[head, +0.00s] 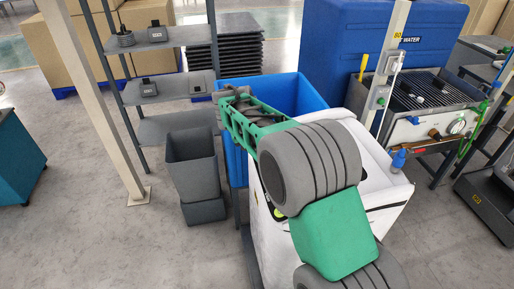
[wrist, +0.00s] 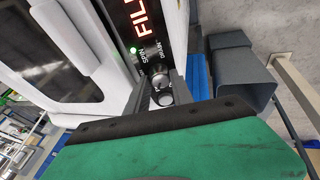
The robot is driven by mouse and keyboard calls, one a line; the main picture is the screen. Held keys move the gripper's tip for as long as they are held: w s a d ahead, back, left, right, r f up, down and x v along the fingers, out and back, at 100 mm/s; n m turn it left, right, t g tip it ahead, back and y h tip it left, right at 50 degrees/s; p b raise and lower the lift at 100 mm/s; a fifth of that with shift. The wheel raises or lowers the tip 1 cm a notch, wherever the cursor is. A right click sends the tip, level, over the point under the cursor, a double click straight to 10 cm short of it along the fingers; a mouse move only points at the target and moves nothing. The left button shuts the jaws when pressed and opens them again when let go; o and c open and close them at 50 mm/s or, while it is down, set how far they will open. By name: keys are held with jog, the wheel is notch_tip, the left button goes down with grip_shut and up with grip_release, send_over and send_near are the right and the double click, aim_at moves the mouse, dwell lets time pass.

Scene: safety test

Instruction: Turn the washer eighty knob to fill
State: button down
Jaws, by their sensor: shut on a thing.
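The knob (wrist: 160,80) is a small round grey dial on the washer's dark control panel, in the wrist view. My gripper (wrist: 162,92) is shut on it, with one dark finger on each side. The labels SPIN and DRAIN are beside the knob. A display (wrist: 143,18) on the panel shows red letters reading FIL, with the rest cut off at the frame edge. A small green light (wrist: 133,50) glows near SPIN. The knob's pointer is too small to read. In the head view my arm covers part of the white washer (head: 391,190), and the knob is hidden.
A blue bin (head: 300,93) stands behind my arm, and stacked grey bins (head: 191,165) stand to its left. A grey shelf rack (head: 165,85) and a beige post (head: 103,110) are farther left. A metal workbench (head: 425,130) is at right. Open floor lies at left.

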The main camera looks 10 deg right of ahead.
jog(key=shift+f, duration=0.1)
jog(key=c, duration=1.1)
grip_release()
jog(key=v, duration=0.8)
jog(key=shift+a, duration=0.1)
